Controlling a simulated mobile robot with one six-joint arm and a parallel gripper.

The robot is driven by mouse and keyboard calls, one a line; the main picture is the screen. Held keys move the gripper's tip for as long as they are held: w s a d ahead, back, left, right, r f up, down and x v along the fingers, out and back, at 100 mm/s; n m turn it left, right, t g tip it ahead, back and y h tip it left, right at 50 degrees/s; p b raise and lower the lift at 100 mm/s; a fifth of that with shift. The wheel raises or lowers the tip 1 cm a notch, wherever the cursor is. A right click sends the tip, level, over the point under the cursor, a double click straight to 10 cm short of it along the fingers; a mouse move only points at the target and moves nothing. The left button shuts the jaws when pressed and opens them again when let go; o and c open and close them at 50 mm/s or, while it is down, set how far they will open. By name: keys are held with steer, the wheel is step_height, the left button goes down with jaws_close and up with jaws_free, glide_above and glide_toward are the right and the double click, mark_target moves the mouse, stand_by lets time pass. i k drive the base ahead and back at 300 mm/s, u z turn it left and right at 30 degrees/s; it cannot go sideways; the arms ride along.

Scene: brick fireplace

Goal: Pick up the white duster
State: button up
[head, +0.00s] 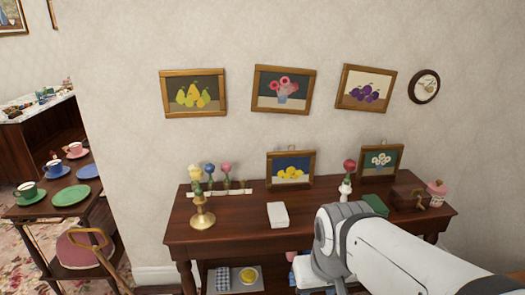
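I cannot single out a white duster for certain. A white block-like object (277,215) lies on the dark wooden side table (240,228), left of my arm. A pale cream-yellow tufted head (195,172) stands at the table's left, beside a blue one (209,168) and a pink one (226,169); I cannot tell whether these are flowers or dusters. My arm reaches in from the lower right, its grey joint in front of the table's front edge. My gripper's fingers do not show. My arm hides part of the table front and lower shelf.
A brass candlestick (202,215) stands at the table's left. A framed lemon picture (290,168), red flower (349,166), green box (375,205) and pink-topped jar (437,190) stand on it. A chair (82,250) and a table with cups are left.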

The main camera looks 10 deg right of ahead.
mark_target(278, 217)
steer(key=z, duration=0.4)
steer(key=k, duration=1.1)
steer(key=z, duration=0.8)
steer(key=i, duration=2.25)
steer(key=u, duration=1.4)
steer(key=i, duration=0.7)
steer(key=u, duration=0.35)
steer(key=k, duration=0.9)
steer(key=u, duration=0.15)
steer(key=i, duration=0.65)
steer(key=u, duration=0.05)
